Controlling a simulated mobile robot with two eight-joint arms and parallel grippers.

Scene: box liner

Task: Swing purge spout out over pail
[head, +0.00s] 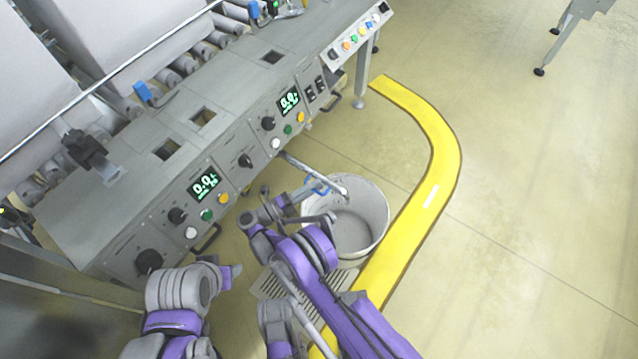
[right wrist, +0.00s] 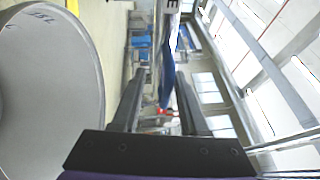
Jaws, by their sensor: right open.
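The purge spout (head: 305,170) is a thin grey pipe from the machine's front. In the head view its free end overlaps the far part of the pail's opening; its height above the rim is hard to tell. A blue handle (head: 317,187) is on the spout. The pale grey pail (head: 378,235) stands on the floor, and its wall fills the left of the right wrist view (right wrist: 60,90). My right gripper (head: 302,194) is open at the handle, with a blue part (right wrist: 168,75) between its fingers (right wrist: 160,95) in the wrist view.
The machine's control panel (head: 235,170) with knobs, buttons and displays runs along the left. A floor grate (head: 275,285) lies beside the pail. A yellow floor stripe (head: 440,150) curves around it. Open floor lies to the right.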

